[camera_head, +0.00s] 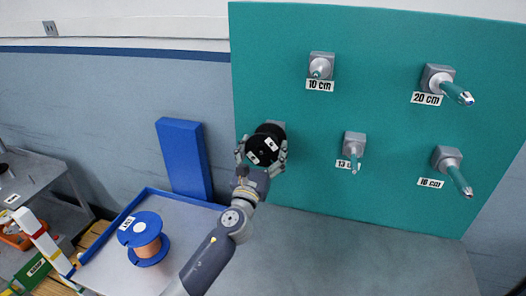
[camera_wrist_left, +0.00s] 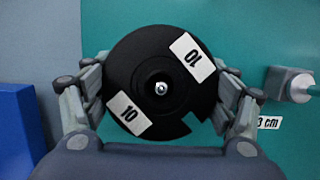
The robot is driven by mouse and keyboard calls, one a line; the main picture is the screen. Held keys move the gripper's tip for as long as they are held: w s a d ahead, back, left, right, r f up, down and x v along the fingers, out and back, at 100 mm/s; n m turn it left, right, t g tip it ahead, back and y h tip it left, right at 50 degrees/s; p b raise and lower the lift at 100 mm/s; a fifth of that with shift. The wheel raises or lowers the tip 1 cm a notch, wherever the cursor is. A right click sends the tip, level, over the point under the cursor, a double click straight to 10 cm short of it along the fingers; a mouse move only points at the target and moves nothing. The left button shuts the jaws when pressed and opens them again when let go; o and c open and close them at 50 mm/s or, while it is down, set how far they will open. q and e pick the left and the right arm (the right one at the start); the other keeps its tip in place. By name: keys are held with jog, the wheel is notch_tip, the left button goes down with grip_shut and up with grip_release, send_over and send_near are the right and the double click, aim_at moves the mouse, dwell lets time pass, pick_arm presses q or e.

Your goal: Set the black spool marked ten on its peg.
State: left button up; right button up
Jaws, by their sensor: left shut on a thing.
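The black spool (camera_head: 268,138) with white labels is in my left gripper (camera_head: 262,151), in front of a grey peg base (camera_head: 274,124) at the lower left of the teal board. In the left wrist view the spool (camera_wrist_left: 150,66) faces me, marked 10 on two labels, with a shiny tip in its centre hole. The fingers of my left gripper (camera_wrist_left: 163,85) are shut on its two sides. The spool hides that base's peg and label, and I cannot tell how deep the peg sits in it. The peg labelled 10 cm (camera_head: 320,67) is bare, above and to the right.
The teal board (camera_head: 390,120) also bears bare pegs labelled 20 cm (camera_head: 457,92), 16 cm (camera_head: 460,180) and a partly covered 13 cm (camera_head: 354,150). A blue spool with copper winding (camera_head: 147,238) stands in a blue-rimmed tray (camera_head: 178,196) at the lower left. A blue panel (camera_head: 184,160) leans behind.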

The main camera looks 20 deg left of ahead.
pick_arm(q)
jog(key=shift+w, duration=0.15)
dwell(0.5)
jog(key=o, duration=1.2)
jog(key=shift+w, duration=0.1)
jog(key=shift+c, duration=0.2)
jog(key=shift+s+f, duration=0.25)
jog(key=shift+s, duration=0.2)
jog(key=v, duration=1.1)
jog(key=shift+s+r, duration=0.1)
jog(key=shift+r, duration=0.05)
